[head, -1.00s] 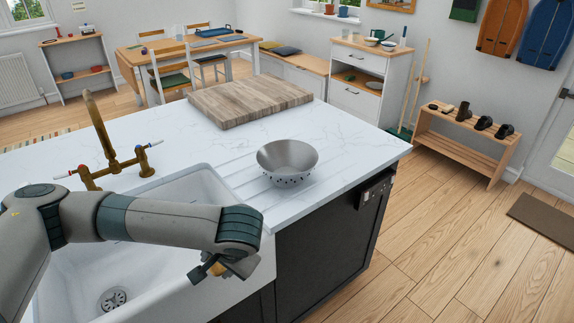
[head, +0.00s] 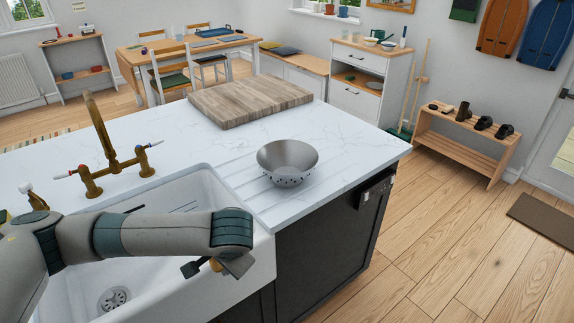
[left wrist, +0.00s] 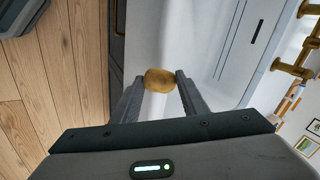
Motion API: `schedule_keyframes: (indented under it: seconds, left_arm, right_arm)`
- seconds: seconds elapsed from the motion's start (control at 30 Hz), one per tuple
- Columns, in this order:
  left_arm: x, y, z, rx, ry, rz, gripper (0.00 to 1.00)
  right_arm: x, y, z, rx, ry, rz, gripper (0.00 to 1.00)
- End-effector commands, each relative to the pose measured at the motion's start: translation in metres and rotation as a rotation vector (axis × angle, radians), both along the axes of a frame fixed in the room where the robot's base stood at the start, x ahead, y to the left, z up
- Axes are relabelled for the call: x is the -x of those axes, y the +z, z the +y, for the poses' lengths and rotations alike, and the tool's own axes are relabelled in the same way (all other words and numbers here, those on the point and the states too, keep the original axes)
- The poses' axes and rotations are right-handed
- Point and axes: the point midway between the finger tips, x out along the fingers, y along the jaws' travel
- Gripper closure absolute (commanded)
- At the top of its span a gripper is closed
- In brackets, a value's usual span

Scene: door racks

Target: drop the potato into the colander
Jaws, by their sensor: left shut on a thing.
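The potato (left wrist: 159,79) is a small brown lump between the fingertips of my left gripper (left wrist: 158,90) in the left wrist view. My left gripper (head: 212,266) is shut on it, over the front edge of the sink in the head view. Only a sliver of the potato (head: 214,265) shows there beneath the wrist. The grey metal colander (head: 287,158) stands upright on the ridged drainer part of the white worktop, right of the sink. My left gripper is in front and to the left of it, apart from it. My right gripper is not in view.
The white sink (head: 258,262) lies under my left arm, with a brass tap (head: 101,130) behind it. A thick wooden board (head: 250,99) lies on the worktop behind the colander. The worktop around the colander is clear.

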Motion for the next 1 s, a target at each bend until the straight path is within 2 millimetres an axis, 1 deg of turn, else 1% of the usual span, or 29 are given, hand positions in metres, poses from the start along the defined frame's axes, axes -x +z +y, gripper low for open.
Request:
schedule_keyframes:
  seconds: [0.27,0.47,0.57,0.73,1.0]
  left_arm:
    - [0.0,0.002,-0.001,0.0,0.002,-0.001,0.81]
    - [0.0,0.012,-0.004,0.0,0.023,-0.003,0.81]
    - [0.001,0.023,-0.006,0.0,0.051,-0.006,0.81]
    - [0.008,0.048,-0.006,-0.003,0.135,-0.009,0.81]
    - [0.027,0.095,0.011,-0.001,0.359,-0.009,0.81]
  right_arm:
    - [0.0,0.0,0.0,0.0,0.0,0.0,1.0]
    - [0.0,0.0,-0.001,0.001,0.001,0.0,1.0]
    - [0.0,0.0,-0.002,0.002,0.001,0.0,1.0]
    - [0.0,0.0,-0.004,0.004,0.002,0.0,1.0]
    - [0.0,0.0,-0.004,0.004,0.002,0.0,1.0]
